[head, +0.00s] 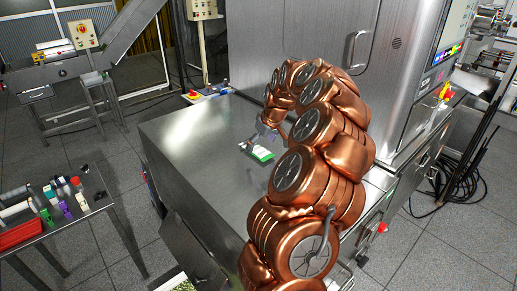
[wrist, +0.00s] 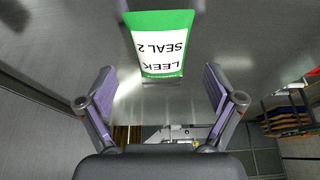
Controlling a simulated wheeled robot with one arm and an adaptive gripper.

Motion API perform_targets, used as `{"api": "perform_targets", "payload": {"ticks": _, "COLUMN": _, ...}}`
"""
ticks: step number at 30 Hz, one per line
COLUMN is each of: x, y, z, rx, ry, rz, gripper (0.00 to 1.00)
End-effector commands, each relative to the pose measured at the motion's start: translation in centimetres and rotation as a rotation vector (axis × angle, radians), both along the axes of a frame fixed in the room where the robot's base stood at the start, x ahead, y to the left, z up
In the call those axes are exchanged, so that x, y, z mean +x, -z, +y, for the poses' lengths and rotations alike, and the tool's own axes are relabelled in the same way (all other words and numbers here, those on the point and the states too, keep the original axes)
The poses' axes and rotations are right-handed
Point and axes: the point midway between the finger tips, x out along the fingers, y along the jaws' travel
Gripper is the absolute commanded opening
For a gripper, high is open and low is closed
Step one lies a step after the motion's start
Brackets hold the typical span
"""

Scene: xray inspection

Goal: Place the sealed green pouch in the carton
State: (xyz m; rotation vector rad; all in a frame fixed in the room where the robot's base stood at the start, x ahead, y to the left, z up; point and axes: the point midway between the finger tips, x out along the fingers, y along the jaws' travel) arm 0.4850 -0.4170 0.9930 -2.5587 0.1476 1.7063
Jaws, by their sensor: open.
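The green pouch (head: 260,153) lies on the steel tabletop, with a white label. In the wrist view the pouch (wrist: 160,18) is ahead of the fingers, its label upside down and reading "LEEK SEAL 2". My gripper (wrist: 159,82) is open, with its two purple-padded fingers spread wide and nothing between them. In the head view my gripper (head: 265,132) is small and partly hidden by my copper arm, just behind the pouch and close to it. I cannot make out a carton for certain in either view.
The steel tabletop (head: 190,135) is mostly bare left of the pouch. A tall steel cabinet (head: 300,40) stands behind it. A side table at left holds a red tray (head: 20,234) and several small items. A conveyor (head: 65,65) stands at back left.

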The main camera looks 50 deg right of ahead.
Motion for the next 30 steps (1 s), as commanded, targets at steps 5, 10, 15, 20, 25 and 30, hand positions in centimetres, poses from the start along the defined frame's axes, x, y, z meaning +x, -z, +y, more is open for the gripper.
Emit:
{"api": "perform_targets", "payload": {"ticks": 5, "x": 0.7, "y": 2.0, "z": 0.0, "rx": 0.005, "ry": -0.001, "rz": 0.006, "gripper": 0.92}}
{"api": "perform_targets", "payload": {"ticks": 10, "x": 0.8, "y": 2.2, "z": 0.0, "rx": 0.002, "ry": -0.001, "rz": 0.003, "gripper": 0.92}}
{"api": "perform_targets", "payload": {"ticks": 15, "x": 0.8, "y": 2.2, "z": 0.0, "rx": 0.002, "ry": -0.001, "rz": 0.003, "gripper": 0.81}}
{"api": "perform_targets", "payload": {"ticks": 20, "x": 0.8, "y": 2.2, "z": 0.0, "rx": 0.002, "ry": -0.001, "rz": 0.003, "gripper": 0.65}}
{"api": "perform_targets", "payload": {"ticks": 25, "x": 0.8, "y": 2.2, "z": 0.0, "rx": 0.002, "ry": -0.001, "rz": 0.003, "gripper": 0.47}}
{"api": "perform_targets", "payload": {"ticks": 30, "x": 0.8, "y": 2.1, "z": 0.0, "rx": 0.002, "ry": -0.001, "rz": 0.003, "gripper": 0.29}}
